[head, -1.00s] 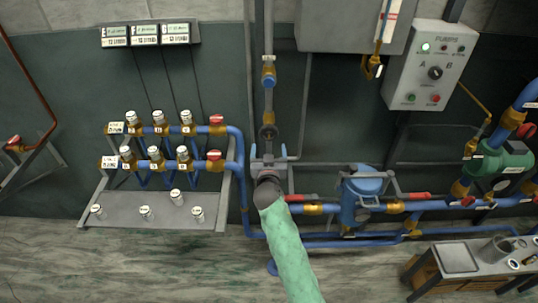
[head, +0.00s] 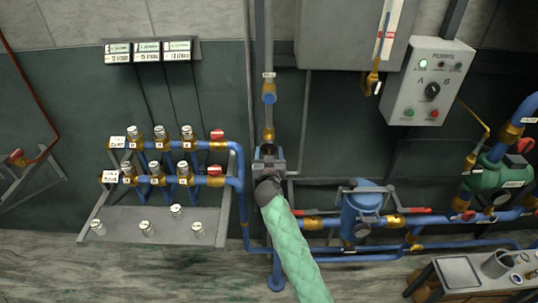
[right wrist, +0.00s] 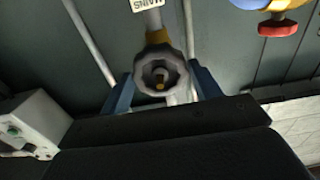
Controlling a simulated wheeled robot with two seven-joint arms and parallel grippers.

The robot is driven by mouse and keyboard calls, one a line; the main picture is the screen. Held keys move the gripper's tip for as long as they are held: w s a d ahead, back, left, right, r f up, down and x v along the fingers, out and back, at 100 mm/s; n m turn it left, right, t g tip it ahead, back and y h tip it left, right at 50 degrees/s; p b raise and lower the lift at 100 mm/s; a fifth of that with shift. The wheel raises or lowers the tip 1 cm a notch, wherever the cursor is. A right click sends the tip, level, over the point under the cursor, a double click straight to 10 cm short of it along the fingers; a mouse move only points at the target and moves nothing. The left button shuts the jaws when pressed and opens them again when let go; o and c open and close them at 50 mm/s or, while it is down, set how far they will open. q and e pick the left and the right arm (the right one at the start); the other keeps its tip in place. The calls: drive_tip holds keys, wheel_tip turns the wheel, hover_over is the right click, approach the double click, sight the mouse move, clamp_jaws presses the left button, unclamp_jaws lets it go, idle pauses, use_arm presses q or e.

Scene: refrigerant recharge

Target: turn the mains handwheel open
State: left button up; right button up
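My right gripper (right wrist: 164,84) is open, with one blue finger on each side of the wheel's rim. Whether the fingers touch the rim cannot be made out; a thin gap seems to show at the right finger. In the head view my right gripper (head: 268,158) is at the vertical pipe below its brass fitting and largely hides the wheel. My left gripper is not in view.
A manifold with blue pipes (head: 235,165) and several capped valves stands close left. A blue filter vessel (head: 362,212) with red-handled valves is at right. A control box (head: 428,85) hangs upper right. A small bench (head: 462,268) stands lower right.

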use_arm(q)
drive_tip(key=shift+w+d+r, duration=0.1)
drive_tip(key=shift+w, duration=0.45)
use_arm(e)
drive_tip(key=shift+n, duration=0.3)
drive_tip(key=shift+n, duration=0.4)
drive_tip(key=o, duration=0.9)
drive_tip(key=shift+o, duration=0.3)
drive_tip(key=shift+s, duration=0.2)
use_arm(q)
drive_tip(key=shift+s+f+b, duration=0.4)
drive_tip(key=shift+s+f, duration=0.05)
use_arm(e)
drive_tip(key=s, duration=0.6)
drive_tip(key=shift+s, duration=0.35)
